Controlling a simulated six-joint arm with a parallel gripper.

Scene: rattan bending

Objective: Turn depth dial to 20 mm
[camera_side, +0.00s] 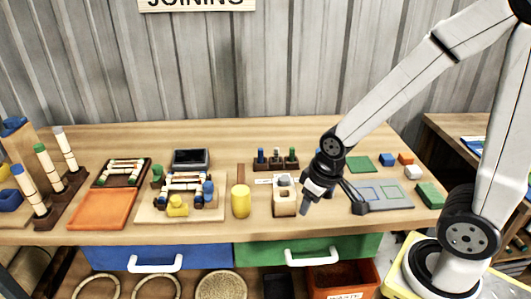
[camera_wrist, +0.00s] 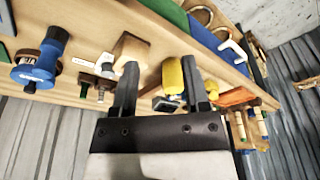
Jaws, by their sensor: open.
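No part is clearly readable as the depth dial, and no 20 mm mark is legible. A blue spool-like piece (camera_wrist: 50,50) with a round brown and blue base and blurred white lettering is at the left of the wrist view. A wooden block (camera_side: 284,204) with a grey top stands mid-bench; it also shows in the wrist view (camera_wrist: 131,46). My gripper (camera_side: 305,208) points down just right of this block in the side view. In the wrist view its two fingers (camera_wrist: 159,64) are spread, with nothing held between them.
A yellow cylinder (camera_side: 241,202) stands left of the block. A jig board (camera_side: 150,212) with rods and blue and yellow parts lies further left, beside an orange tray (camera_side: 98,212). A small rack (camera_side: 275,162) is behind. A grey plate (camera_side: 385,197) and small coloured blocks lie right.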

